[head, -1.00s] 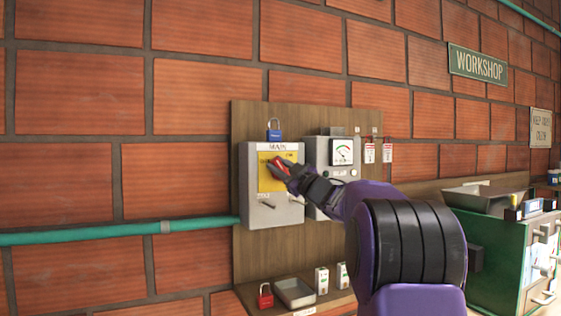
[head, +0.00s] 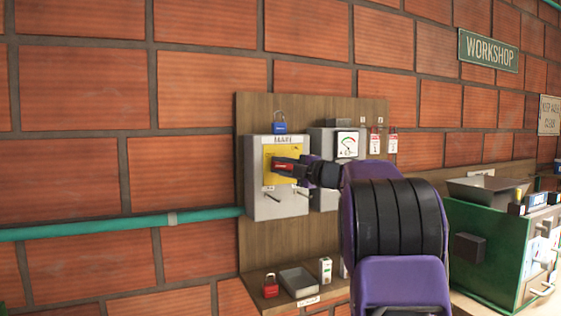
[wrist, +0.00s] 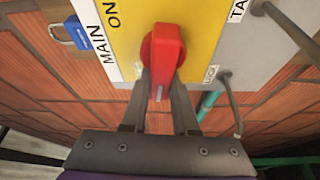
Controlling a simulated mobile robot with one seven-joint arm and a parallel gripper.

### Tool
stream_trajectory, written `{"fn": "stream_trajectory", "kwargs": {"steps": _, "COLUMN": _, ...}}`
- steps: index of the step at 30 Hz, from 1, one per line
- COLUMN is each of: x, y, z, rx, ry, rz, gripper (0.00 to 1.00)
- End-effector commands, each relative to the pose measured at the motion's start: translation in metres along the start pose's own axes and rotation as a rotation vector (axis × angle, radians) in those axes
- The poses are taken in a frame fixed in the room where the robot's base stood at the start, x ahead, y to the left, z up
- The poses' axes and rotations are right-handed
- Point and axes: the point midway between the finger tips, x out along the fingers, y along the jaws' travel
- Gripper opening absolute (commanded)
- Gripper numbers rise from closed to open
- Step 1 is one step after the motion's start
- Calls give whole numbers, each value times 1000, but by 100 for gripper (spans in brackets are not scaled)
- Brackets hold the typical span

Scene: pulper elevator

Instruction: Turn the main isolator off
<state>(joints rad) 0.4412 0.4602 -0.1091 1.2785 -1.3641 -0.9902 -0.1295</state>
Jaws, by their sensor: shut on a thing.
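The main isolator is a grey box (head: 263,206) with a MAIN label and a yellow plate (head: 270,151) on its front. Its red rotary handle (head: 283,167) lies about level in the head view. My gripper (head: 291,164) reaches it from the right. In the wrist view the red handle (wrist: 163,50) stands between the two fingers of my gripper (wrist: 160,84), which are closed on its sides. The word ON shows on the yellow plate (wrist: 202,25). Part of the handle and plate is hidden by the gripper in the head view.
A blue padlock (head: 280,127) hangs at the box top. A grey meter box (head: 324,150) stands right beside it, partly behind my arm. Small pegs stick out below the handle. A shelf below holds a red padlock (head: 270,290) and a tray (head: 297,281).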

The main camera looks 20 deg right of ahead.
Motion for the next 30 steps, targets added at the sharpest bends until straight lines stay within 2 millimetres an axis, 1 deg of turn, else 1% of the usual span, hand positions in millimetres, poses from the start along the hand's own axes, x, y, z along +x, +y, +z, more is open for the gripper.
{"fn": "stream_trajectory", "kwargs": {"steps": 9, "x": 0, "y": -3, "z": 0, "rx": -95, "ry": -1, "rz": -40, "gripper": 0}}
{"fn": "stream_trajectory", "kwargs": {"steps": 24, "x": 0, "y": -4, "z": 1, "rx": -111, "ry": -2, "rz": -47, "gripper": 0}}
{"fn": "stream_trajectory", "kwargs": {"steps": 25, "x": 0, "y": -4, "z": 1, "rx": -111, "ry": -2, "rz": -47, "gripper": 31}}
{"fn": "stream_trajectory", "kwargs": {"steps": 29, "x": 0, "y": -4, "z": 1, "rx": -110, "ry": -1, "rz": -47, "gripper": 55}}
{"fn": "stream_trajectory", "kwargs": {"steps": 30, "x": 0, "y": -4, "z": 1, "rx": -110, "ry": -1, "rz": -46, "gripper": 57}}
